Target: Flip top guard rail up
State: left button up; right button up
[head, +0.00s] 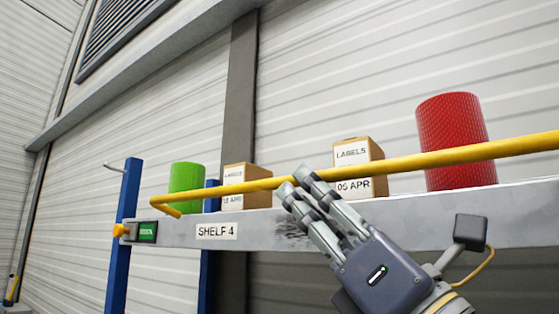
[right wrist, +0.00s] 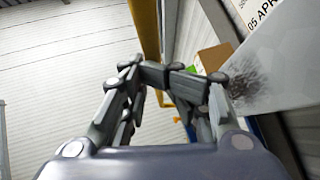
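The top guard rail (head: 225,187) is a long yellow bar along the front of the shelf, lying low and slightly slanted across the head view. It also shows in the right wrist view (right wrist: 146,35), beyond the fingers. My right gripper (head: 294,182) is in front of the shelf, its fingertips at the rail and overlapping it in the picture. In the right wrist view my right gripper (right wrist: 145,70) has its fingertips together, with nothing clearly held between them. Whether the fingers touch the rail cannot be told. My left gripper is not in view.
The grey shelf beam (head: 260,230) carries a "SHELF 4" label. A green roll (head: 186,182), two label boxes (head: 233,201) (head: 360,152) and a red roll (head: 455,135) stand behind the rail.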

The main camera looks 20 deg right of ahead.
jog(key=p+x, duration=0.3)
jog(key=x, duration=0.6)
jog(key=shift+w+d+p, duration=0.35)
jog(key=shift+w, duration=0.05)
jog(key=shift+r, duration=0.1)
grip_shut()
jog(key=shift+w, duration=0.1)
